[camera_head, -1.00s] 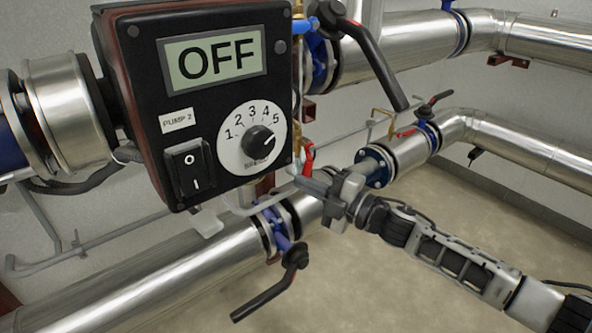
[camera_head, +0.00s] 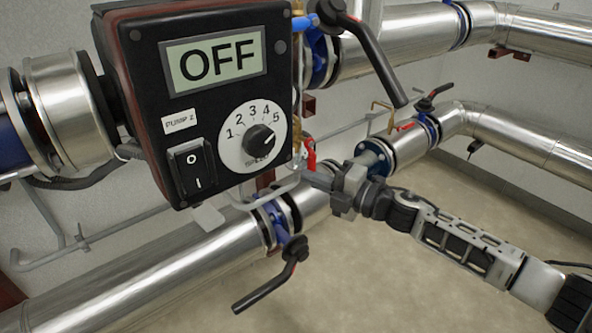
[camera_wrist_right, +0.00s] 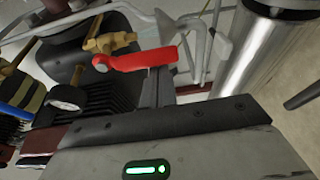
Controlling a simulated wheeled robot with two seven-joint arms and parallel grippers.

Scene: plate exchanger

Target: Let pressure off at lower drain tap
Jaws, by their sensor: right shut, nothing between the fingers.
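A small brass tap with a red lever (camera_head: 310,155) shows just right of the black pump box, and the box's edge partly hides it. In the right wrist view the red lever (camera_wrist_right: 143,58) lies roughly level, sloping slightly, with its brass body (camera_wrist_right: 108,42) behind it. My right gripper (camera_head: 312,180) is shut and empty, just below the red lever. In the right wrist view its fingers (camera_wrist_right: 165,88) point up towards the lever's underside; I cannot tell whether they touch it. My left gripper is not in view.
The black pump box (camera_head: 140,60) reads OFF and stands close at the left. A black valve lever (camera_head: 270,287) hangs below the lower pipe (camera_head: 130,275). Open floor (camera_head: 400,285) lies at the lower right.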

